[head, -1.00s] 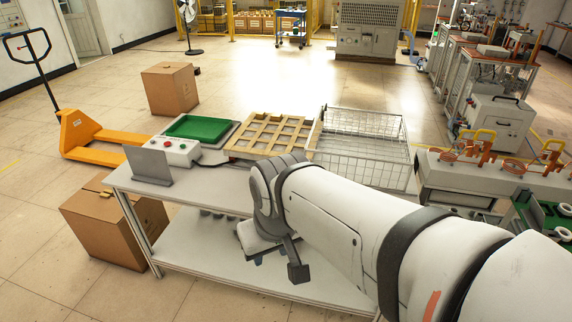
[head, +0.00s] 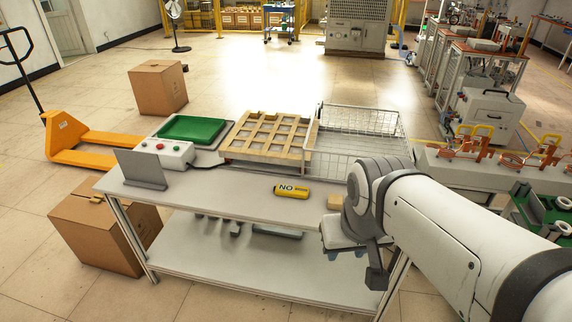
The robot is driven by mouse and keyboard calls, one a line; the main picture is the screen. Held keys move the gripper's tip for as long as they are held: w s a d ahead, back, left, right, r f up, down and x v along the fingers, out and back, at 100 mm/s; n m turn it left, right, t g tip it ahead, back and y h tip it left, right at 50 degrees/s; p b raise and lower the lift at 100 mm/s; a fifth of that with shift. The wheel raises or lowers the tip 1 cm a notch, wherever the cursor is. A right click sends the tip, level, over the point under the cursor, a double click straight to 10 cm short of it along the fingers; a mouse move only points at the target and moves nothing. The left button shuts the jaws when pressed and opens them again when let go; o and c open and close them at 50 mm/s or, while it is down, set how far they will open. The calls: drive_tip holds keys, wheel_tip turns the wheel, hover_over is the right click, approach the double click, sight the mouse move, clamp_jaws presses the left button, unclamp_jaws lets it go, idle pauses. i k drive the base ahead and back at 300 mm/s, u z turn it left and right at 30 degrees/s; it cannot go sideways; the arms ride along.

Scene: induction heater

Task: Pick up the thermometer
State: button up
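A yellow and black object marked "NO" (head: 292,191) lies on the white table (head: 235,200), near its front edge. It may be the thermometer, but its shape is too small to be sure. My gripper (head: 362,262) is to the right of it and lower in the picture, in front of the table's right end. It is apart from the yellow object. The arm and wrist hide much of the gripper, so I cannot tell its opening or whether it holds anything.
A small tan block (head: 334,201) is beside my wrist.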

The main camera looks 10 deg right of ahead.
sight(295, 191)
drive_tip(key=u, duration=0.1)
drive_tip(key=i, duration=1)
drive_tip(key=z, duration=0.1)
